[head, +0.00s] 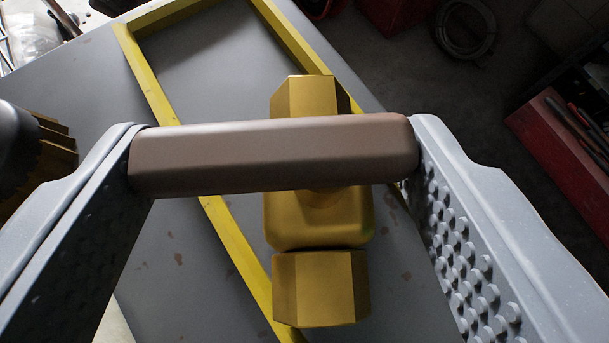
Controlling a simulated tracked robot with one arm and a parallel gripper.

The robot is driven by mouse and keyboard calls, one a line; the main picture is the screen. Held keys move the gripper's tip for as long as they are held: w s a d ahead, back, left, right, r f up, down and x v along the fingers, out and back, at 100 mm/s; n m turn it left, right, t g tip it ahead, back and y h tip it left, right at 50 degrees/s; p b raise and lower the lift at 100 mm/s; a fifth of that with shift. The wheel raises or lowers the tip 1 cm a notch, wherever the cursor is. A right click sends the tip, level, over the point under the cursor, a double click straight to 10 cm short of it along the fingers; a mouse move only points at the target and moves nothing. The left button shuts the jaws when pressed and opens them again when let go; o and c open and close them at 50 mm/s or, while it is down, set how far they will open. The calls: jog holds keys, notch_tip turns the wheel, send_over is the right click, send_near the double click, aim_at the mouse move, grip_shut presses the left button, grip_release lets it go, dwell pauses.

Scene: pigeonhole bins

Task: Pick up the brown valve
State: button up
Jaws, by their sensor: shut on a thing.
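The valve has a brown bar handle (270,156) and a brass-yellow body (320,290) with hexagonal ends. My gripper (272,157) is shut on the brown handle, with one finger at each end of it. The handle lies crosswise between the fingers, and the body shows beneath it, reaching above and below in the picture. The handle hides the middle of the body. Whether the valve touches the grey surface under it cannot be told.
A grey, scuffed surface (190,270) lies below, with a yellow frame (150,85) on it. A dark round object with a yellow ribbed part (55,150) is at the left edge. A red box (560,140) and a coiled ring (465,28) lie on the dark floor at the right.

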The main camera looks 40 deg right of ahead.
jog(key=shift+r+b, duration=0.35)
jog(key=shift+r, duration=0.45)
jog(key=shift+s+a+b, duration=0.35)
jog(key=shift+s+b, duration=0.1)
jog(key=shift+b, duration=0.1)
jog(key=s+a+b, duration=0.1)
jog(key=s, duration=0.1)
jog(key=s+a+b, duration=0.2)
jog(key=s, duration=0.1)
jog(key=s+a+r+b, duration=0.1)
jog(key=s+a+b, duration=0.1)
jog(key=shift+s, duration=0.2)
